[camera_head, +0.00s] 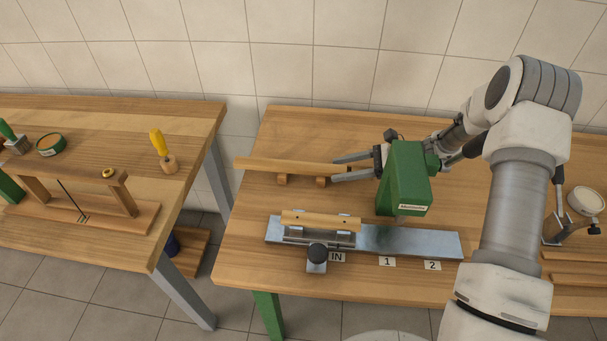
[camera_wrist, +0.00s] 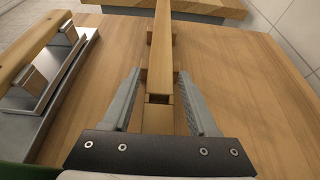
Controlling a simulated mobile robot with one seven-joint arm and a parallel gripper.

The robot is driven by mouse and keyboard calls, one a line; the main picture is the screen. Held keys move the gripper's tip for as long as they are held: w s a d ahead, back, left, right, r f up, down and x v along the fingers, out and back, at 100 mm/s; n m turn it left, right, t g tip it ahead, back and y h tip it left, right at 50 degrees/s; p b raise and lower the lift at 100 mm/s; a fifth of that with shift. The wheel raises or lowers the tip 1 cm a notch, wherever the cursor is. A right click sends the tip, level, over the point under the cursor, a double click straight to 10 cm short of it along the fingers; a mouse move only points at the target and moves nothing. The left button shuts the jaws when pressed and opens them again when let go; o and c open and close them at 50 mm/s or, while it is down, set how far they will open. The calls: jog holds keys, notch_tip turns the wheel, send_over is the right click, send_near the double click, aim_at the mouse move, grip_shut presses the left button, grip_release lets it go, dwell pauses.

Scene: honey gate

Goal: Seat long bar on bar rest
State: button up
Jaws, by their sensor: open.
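The long bar (camera_head: 290,165) is a light wooden strip at the back left of the right-hand table. It lies across the bar rest, two small wooden blocks (camera_head: 321,181), and its left end sticks out past the table's left edge. My gripper (camera_head: 336,169) is open at the bar's right end. In the wrist view the bar (camera_wrist: 162,45) runs away from me between the open fingers, with a gap on each side. The rest's blocks (camera_wrist: 150,76) show partly under it. A dark notch marks its near end, and I cannot tell what the wood just below is.
A metal plate (camera_head: 415,242) with a clamp fixture and a shorter wooden bar (camera_head: 320,220) stands in front. A green tool body (camera_head: 407,178) sits beside my gripper. Another table (camera_head: 190,135) with tools stands left across a gap. A tiled wall rises behind.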

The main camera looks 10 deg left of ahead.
jog(key=shift+d+r, duration=0.1)
jog(key=shift+d, duration=0.05)
jog(key=shift+p+v, duration=0.45)
jog(key=shift+v, duration=1)
jog(key=shift+d, duration=0.15)
jog(key=o, duration=0.6)
jog(key=shift+c, duration=0.2)
